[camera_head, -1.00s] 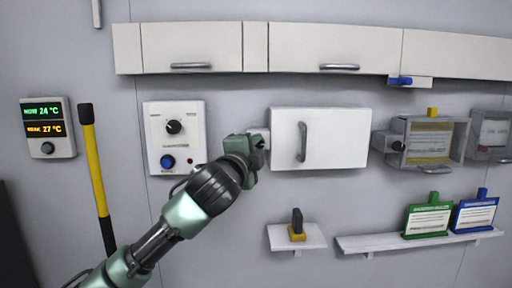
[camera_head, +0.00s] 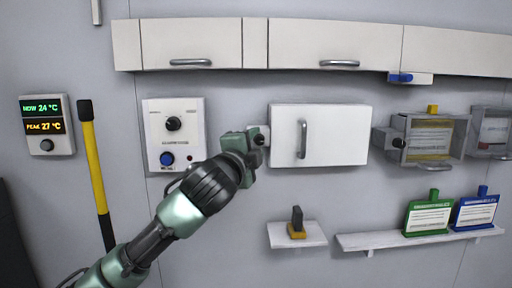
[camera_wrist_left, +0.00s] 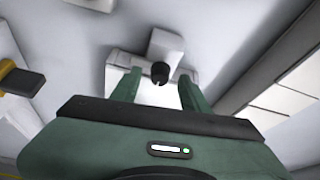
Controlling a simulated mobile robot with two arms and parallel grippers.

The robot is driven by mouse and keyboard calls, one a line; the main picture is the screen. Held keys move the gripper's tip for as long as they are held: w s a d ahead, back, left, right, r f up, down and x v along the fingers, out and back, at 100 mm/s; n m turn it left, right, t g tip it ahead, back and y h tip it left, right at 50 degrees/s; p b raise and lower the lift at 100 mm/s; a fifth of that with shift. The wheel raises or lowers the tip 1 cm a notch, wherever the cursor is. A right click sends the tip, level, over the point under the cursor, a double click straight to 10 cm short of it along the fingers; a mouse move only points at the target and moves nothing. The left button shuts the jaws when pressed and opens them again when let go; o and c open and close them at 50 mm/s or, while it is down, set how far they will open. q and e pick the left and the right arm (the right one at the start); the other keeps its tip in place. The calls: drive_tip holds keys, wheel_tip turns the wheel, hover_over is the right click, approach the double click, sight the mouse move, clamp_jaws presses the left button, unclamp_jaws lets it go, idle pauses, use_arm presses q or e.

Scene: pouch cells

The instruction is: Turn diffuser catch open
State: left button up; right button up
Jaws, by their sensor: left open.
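A small black knob (camera_head: 260,140) on a white mount sits beside the left side of a white wall box with a grey handle (camera_head: 335,135). It looks like the catch, but no label on it can be read. My left gripper (camera_head: 249,144) is at this knob, partly covering its mount. In the left wrist view the black knob (camera_wrist_left: 160,72) shows between and beyond the two open green fingers (camera_wrist_left: 159,90). Whether a finger touches it cannot be told. My right gripper is not in view.
A control panel with black and blue knobs (camera_head: 188,108) is left of my gripper. White cupboards (camera_head: 190,45) run above. A small shelf (camera_head: 312,239) with a black and yellow item is below right. A yellow pole (camera_head: 96,165) stands at left.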

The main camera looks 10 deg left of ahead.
use_arm(q)
drive_tip(key=s+b, duration=0.2)
drive_tip(key=s, duration=0.4)
drive_tip(key=shift+s+a+f+b, duration=0.25)
drive_tip(key=shift+a+b, duration=0.1)
drive_tip(key=shift+b, duration=0.05)
